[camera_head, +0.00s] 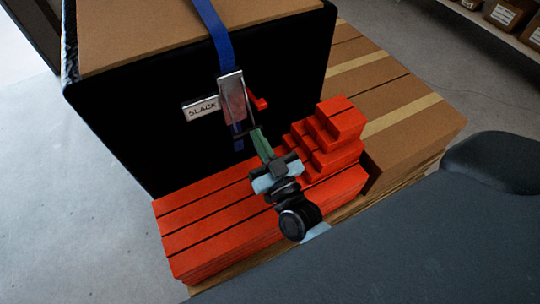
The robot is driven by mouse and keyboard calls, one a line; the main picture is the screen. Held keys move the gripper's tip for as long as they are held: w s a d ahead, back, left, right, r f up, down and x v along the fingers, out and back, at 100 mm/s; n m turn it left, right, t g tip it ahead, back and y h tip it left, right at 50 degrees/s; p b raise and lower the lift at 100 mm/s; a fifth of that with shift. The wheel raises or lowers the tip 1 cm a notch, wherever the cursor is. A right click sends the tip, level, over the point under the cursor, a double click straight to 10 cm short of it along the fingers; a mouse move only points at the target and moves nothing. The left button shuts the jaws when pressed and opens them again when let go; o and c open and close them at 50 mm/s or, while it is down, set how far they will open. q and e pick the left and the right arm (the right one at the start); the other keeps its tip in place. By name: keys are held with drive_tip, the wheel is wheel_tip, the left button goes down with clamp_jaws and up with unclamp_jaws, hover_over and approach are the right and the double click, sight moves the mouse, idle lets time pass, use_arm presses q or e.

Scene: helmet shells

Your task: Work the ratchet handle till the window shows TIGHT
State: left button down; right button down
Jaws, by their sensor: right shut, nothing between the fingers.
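The ratchet (232,95) is a silvery metal body on the black front face of a large box, with a blue strap (212,28) running down into it from above. The window (202,108) to its left reads SLACK. A small red part (260,103) sticks out at the ratchet's right side; I cannot tell whether it is the handle. My right gripper (254,132) is shut and empty, its fingertips by the ratchet's lower end. I cannot tell whether they touch it. My left gripper is not in view.
Long red-orange blocks (215,222) lie below the ratchet, with a stepped red stack (340,118) at right, close beside my right gripper. Taped cardboard boxes (400,85) stand behind. Bare grey floor (75,190) is clear at left. Shelved boxes (505,14) are far right.

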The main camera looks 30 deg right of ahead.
drive_tip(key=w+f+b, duration=0.1)
drive_tip(key=w+f, duration=0.2)
drive_tip(key=shift+f, duration=0.1)
idle(0.3)
